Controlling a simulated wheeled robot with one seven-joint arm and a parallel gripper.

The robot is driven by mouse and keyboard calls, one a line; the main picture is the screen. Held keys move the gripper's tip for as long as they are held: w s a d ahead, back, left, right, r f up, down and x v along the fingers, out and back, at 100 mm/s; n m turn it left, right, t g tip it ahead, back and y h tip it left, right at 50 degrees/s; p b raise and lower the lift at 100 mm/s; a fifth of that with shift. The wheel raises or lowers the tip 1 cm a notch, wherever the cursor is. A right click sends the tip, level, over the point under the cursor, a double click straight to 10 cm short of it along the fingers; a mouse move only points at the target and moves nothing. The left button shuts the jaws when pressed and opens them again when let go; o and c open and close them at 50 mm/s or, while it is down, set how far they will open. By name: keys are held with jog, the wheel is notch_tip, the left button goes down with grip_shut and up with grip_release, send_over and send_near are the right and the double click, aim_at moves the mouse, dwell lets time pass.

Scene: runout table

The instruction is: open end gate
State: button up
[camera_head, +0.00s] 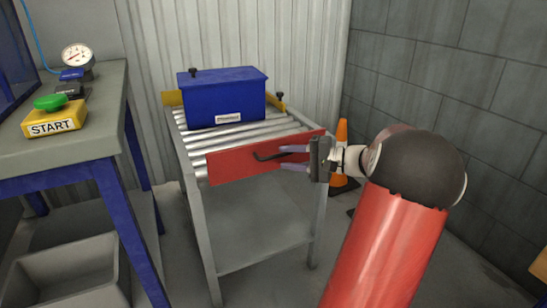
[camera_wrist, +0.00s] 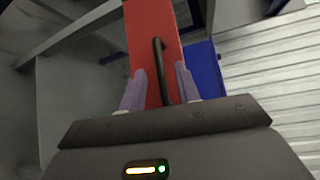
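The end gate is a red panel (camera_head: 235,165) across the near end of the runout table (camera_head: 200,218). A dark bar handle (camera_head: 266,157) stands on its face. In the wrist view the red gate (camera_wrist: 154,25) runs up the middle, with the dark handle (camera_wrist: 162,75) along it. My gripper (camera_head: 290,158) comes from the right in the head view. In the wrist view its two purple fingers (camera_wrist: 159,80) are apart, one on each side of the handle, with a gap visible to each side. Whether the fingertips touch the gate I cannot tell.
A blue lidded box (camera_head: 222,98) sits on the table's rollers (camera_head: 205,139) behind the gate. A bench (camera_head: 75,140) with a green START button (camera_head: 50,102) and a gauge stands left. An orange cone (camera_head: 341,145) and a block wall (camera_head: 440,75) are at the right.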

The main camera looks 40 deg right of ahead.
aim_at(277, 157)
jog(key=shift+x, duration=2.35)
jog(key=shift+c, duration=0.2)
grip_shut()
